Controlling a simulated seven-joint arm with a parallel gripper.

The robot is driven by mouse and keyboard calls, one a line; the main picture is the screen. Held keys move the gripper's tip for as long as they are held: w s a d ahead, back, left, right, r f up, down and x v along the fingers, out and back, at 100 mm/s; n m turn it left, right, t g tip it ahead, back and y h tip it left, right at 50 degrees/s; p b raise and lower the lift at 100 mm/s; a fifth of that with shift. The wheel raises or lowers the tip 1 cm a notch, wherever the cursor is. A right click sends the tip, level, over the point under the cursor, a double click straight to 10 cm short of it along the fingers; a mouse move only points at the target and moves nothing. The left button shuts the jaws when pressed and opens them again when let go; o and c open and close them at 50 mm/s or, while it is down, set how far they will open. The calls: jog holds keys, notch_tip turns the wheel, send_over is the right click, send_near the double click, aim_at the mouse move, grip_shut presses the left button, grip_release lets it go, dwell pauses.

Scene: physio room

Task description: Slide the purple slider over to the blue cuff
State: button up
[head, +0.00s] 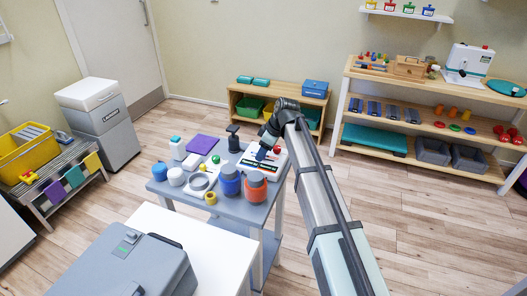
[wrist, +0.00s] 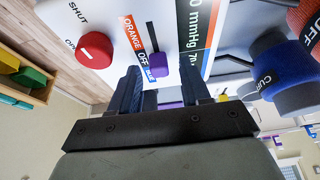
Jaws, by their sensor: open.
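The purple slider (wrist: 159,65) sits on a dark slot in a white panel (wrist: 105,40); the panel also shows in the head view (head: 239,157). Labels reading ORANGE, OFF and BLUE run beside the slot. The slider is at the slot's lower end in the wrist view, close to the OFF and BLUE labels; its exact setting is unclear. My gripper (wrist: 161,76) is open, with a finger on either side of the slider; contact cannot be told. In the head view my gripper (head: 266,149) is over the panel and hides part of it. The blue cuff (wrist: 283,62) stands beside the panel.
A red knob (wrist: 95,50) marked SHUT and OPEN is on the panel. An orange cuff (head: 255,188) stands next to the blue one on the grey table (head: 226,208). Bottles, a purple pad (head: 202,144) and a dark upright device (head: 233,138) crowd the table's rest.

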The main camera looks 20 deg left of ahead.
jog(key=shift+c, duration=0.2)
grip_shut()
dwell(0.3)
